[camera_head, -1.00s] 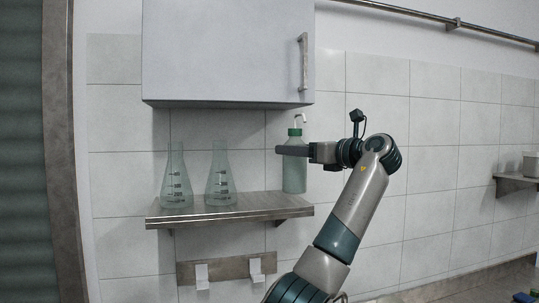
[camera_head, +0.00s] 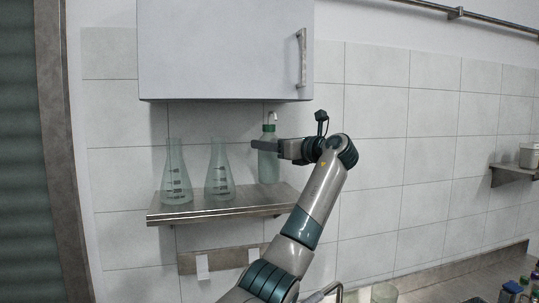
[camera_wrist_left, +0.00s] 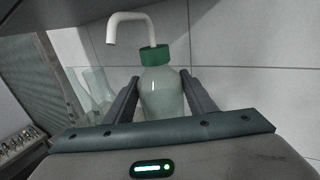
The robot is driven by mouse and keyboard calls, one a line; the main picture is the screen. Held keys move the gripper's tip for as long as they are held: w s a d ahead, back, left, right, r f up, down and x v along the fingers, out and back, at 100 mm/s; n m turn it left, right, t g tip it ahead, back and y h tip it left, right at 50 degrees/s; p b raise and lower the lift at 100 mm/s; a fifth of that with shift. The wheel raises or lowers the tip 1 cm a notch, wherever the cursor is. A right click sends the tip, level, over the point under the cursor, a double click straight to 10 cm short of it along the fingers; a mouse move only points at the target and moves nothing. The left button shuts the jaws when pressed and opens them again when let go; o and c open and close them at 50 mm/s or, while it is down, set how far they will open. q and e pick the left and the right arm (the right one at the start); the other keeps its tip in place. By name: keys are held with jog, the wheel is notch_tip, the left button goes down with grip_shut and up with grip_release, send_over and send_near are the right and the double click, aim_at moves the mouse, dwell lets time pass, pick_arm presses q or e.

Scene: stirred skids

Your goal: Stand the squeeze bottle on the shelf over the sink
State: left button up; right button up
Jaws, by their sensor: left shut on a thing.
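The squeeze bottle (camera_head: 268,167) is pale and translucent with a green cap and a bent white spout, and looks upright. My left gripper (camera_head: 266,146) is shut around its upper body; the left wrist view shows the bottle (camera_wrist_left: 162,95) between the two fingers (camera_wrist_left: 165,97). The shelf (camera_head: 230,208) is a metal ledge on the tiled wall. The bottle's base appears at the shelf's right part, towards the back; I cannot tell if it touches the surface. My right gripper is in neither view. The sink is not clearly visible.
Two glass flasks (camera_head: 175,180) (camera_head: 219,175) stand on the shelf left of the bottle. A wall cabinet (camera_head: 225,50) hangs close above the spout. A hook rail (camera_head: 225,261) is below. Bottles and a glass sit on the counter at the lower right.

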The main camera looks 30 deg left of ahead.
aim_at(270, 155)
pick_arm(q)
jog(key=shift+f+p, duration=0.95)
jog(key=shift+f, duration=0.6)
jog(key=o, duration=1.3)
jog(key=shift+f, duration=0.15)
